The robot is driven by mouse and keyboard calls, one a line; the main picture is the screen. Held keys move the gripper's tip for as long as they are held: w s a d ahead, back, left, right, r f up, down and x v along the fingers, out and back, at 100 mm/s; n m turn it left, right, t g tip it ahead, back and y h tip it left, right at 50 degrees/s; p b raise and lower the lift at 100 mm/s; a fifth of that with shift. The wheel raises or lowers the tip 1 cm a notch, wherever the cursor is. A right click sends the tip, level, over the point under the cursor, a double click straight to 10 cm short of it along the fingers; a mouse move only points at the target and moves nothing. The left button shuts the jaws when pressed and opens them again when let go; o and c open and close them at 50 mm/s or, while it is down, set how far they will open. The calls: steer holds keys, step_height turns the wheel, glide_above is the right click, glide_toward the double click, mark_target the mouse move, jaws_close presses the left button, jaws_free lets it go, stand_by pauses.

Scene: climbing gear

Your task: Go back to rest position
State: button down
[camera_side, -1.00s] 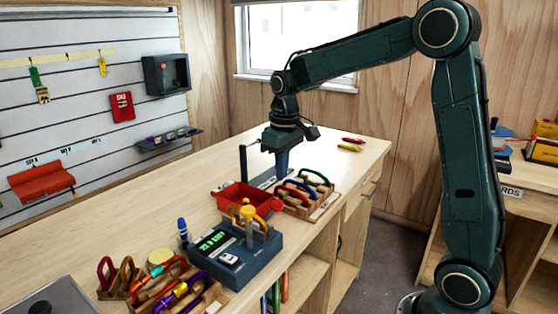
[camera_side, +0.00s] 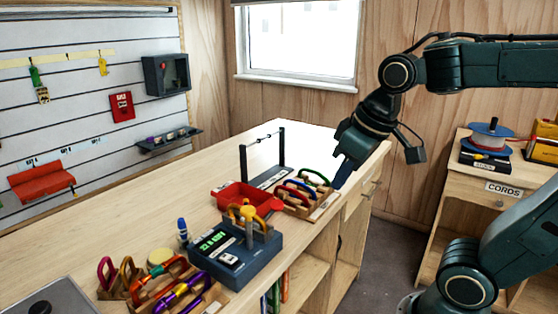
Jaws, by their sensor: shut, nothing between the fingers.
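My gripper (camera_side: 343,172) is in the side view near the right edge of the workbench (camera_side: 130,215), pointing down and to the left. Its fingers are shut with nothing seen between them. It is just right of a wooden rack (camera_side: 318,210) of coloured carabiners, and appears apart from it. My arm reaches in from the right, with its upper link roughly level.
A black-framed stand (camera_side: 262,150), a red tray (camera_side: 240,197) and a blue tester with a display (camera_side: 235,252) stand on the bench. A side bench with a CORDS label (camera_side: 503,189) stands right. Floor shows between the benches.

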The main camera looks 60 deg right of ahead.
steer(key=s+a+f+t, duration=0.1)
steer(key=s, duration=0.4)
steer(key=shift+s+f, duration=0.35)
steer(key=shift+s, duration=0.05)
stand_by(0.6)
